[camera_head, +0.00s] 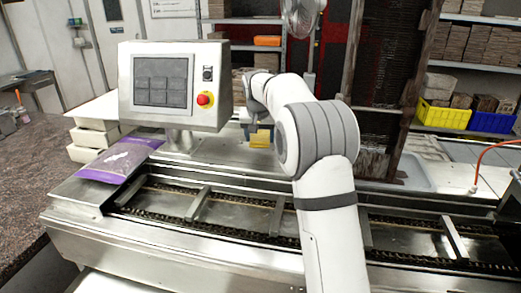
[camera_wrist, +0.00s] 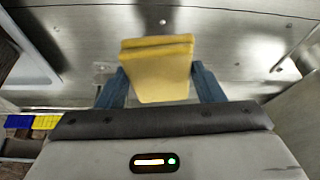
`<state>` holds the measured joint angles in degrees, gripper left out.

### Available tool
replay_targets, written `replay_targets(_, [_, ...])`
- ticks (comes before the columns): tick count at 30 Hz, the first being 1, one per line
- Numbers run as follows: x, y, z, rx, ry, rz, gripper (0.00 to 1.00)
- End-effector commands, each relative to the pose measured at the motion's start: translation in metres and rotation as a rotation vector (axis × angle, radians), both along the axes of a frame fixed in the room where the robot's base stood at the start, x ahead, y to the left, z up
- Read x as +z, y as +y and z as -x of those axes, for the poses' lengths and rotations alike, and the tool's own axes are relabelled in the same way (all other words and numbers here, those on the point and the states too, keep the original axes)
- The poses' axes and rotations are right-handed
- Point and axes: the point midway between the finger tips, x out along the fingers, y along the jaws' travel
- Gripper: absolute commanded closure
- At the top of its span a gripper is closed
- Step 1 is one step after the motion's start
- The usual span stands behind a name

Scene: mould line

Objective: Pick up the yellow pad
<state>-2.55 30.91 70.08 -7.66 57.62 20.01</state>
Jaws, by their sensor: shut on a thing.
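The yellow pad (camera_wrist: 160,72) is a flat, rectangular piece seen between the two blue fingers in the wrist view. My gripper (camera_wrist: 155,85) is shut on it, one finger against each side. In the head view the yellow pad (camera_head: 259,138) shows as a small patch at the end of my gripper (camera_head: 258,128), left of my white arm. It is over the steel surface behind the conveyor. I cannot tell whether its far edge touches the metal.
A control box (camera_head: 174,86) with a screen and a red button stands close left of my gripper. The chain conveyor (camera_head: 255,215) runs across the front. A purple bag (camera_head: 121,160) lies at its left end. Yellow (camera_head: 443,116) and blue (camera_head: 492,122) bins sit at right.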

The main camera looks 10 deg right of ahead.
Motion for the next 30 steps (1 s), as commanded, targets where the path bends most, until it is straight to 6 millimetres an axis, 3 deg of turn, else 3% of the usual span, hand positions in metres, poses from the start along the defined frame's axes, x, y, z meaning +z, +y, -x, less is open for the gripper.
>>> replay_targets(8, [0.002, 0.016, 0.039, 0.001, -0.001, 0.0, 0.65])
replay_targets(21, [0.001, 0.054, 0.132, 0.003, -0.002, 0.001, 0.65])
replay_targets(30, [0.002, 0.07, 0.173, 0.0, 0.0, 0.0, 0.65])
